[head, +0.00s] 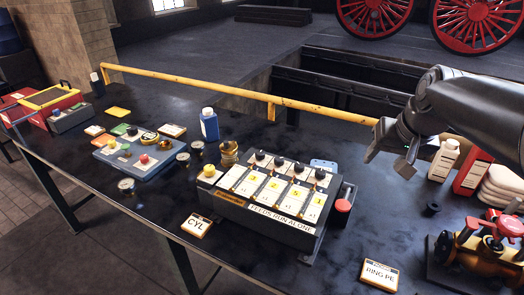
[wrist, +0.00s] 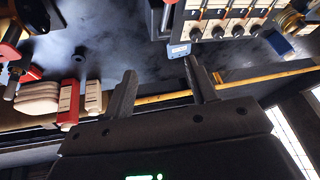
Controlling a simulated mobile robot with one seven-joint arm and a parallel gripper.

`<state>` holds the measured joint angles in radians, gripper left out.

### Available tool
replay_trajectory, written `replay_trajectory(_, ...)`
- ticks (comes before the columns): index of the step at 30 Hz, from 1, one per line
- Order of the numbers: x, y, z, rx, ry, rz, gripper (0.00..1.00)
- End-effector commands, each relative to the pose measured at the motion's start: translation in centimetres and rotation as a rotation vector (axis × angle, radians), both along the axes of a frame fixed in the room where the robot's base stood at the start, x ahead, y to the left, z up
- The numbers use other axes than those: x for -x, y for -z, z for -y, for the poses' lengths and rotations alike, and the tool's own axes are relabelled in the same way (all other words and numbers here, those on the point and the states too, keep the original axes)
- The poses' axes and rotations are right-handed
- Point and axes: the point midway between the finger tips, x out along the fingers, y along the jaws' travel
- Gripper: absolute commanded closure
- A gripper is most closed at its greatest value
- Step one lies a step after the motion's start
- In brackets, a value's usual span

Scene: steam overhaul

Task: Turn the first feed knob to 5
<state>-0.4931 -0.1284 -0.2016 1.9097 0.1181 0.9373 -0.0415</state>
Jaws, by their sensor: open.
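The feed control box (head: 262,217) stands mid-bench, with a row of black knobs along its far top edge and number cards below them. The leftmost knob in the head view (head: 260,156) sits above a card that seems to read 3. The knob row also shows at the top right of the wrist view, upside down, with its end knob (wrist: 256,30) at the right. Knob pointer settings are too small to read. My gripper (head: 388,156) is open and empty, above the bench to the right of the box and apart from every knob.
A red button (head: 343,205) sticks out at the box's right side. A blue bottle (head: 209,124) and brass stack (head: 229,153) stand behind its left end. A yellow rail (head: 235,93) runs along the far edge. White and red bottles and a valve (head: 485,245) stand right.

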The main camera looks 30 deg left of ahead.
Motion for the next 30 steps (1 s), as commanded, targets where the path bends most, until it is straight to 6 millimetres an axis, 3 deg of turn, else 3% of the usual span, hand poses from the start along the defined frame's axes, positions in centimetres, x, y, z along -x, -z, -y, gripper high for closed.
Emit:
replay_trajectory(3, -3.1, 0.5, -4.7, 0.010, -0.057, -0.011, 0.48)
replay_trajectory(9, -6.9, 2.0, -13.2, 0.035, -0.152, -0.013, 0.48)
replay_trajectory(13, -8.3, 3.5, -19.4, 0.061, -0.219, -0.005, 0.48)
replay_trajectory(18, -8.7, 5.8, -27.2, 0.097, -0.305, 0.011, 0.48)
replay_trajectory(21, -8.5, 6.9, -30.4, 0.111, -0.342, 0.022, 0.48)
replay_trajectory(24, -8.2, 7.5, -32.5, 0.120, -0.365, 0.028, 0.48)
replay_trajectory(30, -8.2, 8.6, -33.7, 0.126, -0.377, 0.032, 0.48)
